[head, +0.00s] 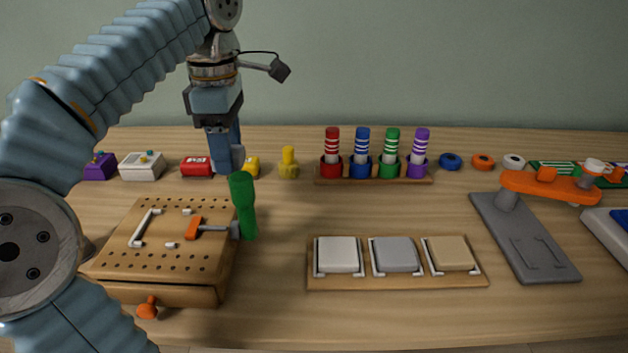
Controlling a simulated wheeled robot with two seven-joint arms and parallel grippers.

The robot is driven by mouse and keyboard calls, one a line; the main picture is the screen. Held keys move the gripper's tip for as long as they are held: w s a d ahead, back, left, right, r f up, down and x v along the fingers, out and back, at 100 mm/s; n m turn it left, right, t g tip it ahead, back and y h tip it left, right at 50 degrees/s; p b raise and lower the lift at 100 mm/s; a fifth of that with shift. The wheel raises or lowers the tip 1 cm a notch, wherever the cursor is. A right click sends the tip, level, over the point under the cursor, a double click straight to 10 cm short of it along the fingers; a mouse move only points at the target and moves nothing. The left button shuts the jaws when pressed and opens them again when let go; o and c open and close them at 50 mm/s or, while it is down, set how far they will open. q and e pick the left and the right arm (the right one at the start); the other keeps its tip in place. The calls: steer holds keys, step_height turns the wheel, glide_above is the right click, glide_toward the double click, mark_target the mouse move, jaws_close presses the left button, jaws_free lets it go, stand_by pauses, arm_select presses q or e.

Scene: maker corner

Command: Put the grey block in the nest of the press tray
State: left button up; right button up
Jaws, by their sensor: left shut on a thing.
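The grey block (395,251) lies in the middle place of a wooden tray (395,284), between a white block (337,251) and a tan block (450,251). The dark grey press tray (505,234) is at the right, with an outlined rectangular nest (539,252) that looks empty and an orange arm (548,187) across its far end. My left gripper (230,170) points down at the back left. It is shut at the top of an upright green handle (243,206) beside the pegboard; the exact contact is hard to see. My right gripper is not in view.
A wooden pegboard box (165,270) with an orange clamp (193,228) stands front left. Small coloured boxes, a yellow piece (288,163) and a rack of coloured tubes (375,180) line the back. Free table lies around the block tray.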

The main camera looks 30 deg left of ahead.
arm_select(q)
steer(key=w+d+f, duration=0.2)
steer(key=w, duration=0.3)
glide_toward(291, 200)
steer(key=shift+s+a+f, duration=0.3)
steer(key=shift+s+f, duration=0.45)
steer(key=f, duration=0.1)
steer(key=w+f, duration=0.1)
steer(key=f, duration=0.1)
steer(key=f+b, duration=0.1)
steer(key=f, duration=0.1)
steer(key=shift+w+d, duration=0.2)
steer(key=shift+d, duration=0.15)
